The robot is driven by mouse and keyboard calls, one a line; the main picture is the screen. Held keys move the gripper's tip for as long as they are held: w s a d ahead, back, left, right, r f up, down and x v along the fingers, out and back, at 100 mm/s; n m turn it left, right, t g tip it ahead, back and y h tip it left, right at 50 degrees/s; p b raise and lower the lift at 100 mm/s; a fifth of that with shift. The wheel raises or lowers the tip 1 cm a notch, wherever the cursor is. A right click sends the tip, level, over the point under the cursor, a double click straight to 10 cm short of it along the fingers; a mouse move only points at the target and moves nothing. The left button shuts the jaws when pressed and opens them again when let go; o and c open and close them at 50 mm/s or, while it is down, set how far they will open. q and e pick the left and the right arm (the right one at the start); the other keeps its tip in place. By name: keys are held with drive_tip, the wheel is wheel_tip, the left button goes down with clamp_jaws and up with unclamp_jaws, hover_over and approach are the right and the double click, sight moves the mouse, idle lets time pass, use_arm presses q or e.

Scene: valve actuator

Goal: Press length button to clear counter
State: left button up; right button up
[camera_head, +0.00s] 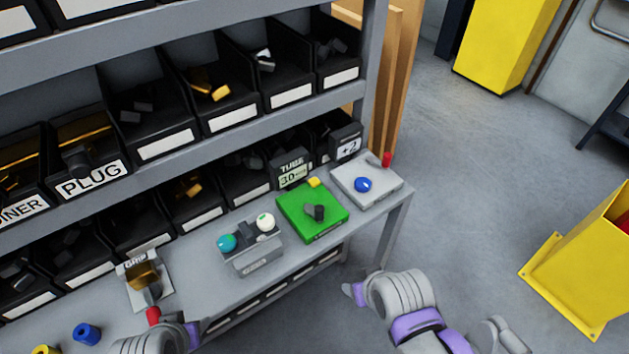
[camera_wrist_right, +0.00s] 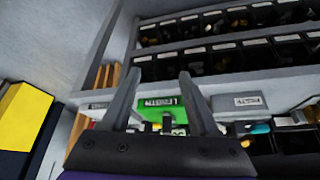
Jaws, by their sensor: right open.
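A grey box (camera_head: 367,183) with a blue button (camera_head: 363,184) and a small red-tipped lever (camera_head: 386,160) stands at the bench's right end. A display reading "+2" (camera_head: 348,147) is behind it. Left of it is a green box (camera_head: 312,214) with a yellow button (camera_head: 314,182), a dark knob and a "TUBE 30" display (camera_head: 293,171). My right gripper (camera_head: 358,285) is empty, in front of and apart from the bench. In the right wrist view its fingers (camera_wrist_right: 161,75) are spread before the green box (camera_wrist_right: 175,115). My left gripper (camera_head: 185,332) is partly cut off at the bottom edge.
A grey box (camera_head: 253,251) with teal and white balls stands left of the green box. A "GRIP" fixture (camera_head: 146,284) stands farther left. Shelves of black bins rise behind the bench. A yellow container (camera_head: 590,262) stands at right; the floor between is clear.

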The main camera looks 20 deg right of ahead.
clamp_jaws()
idle(1.5)
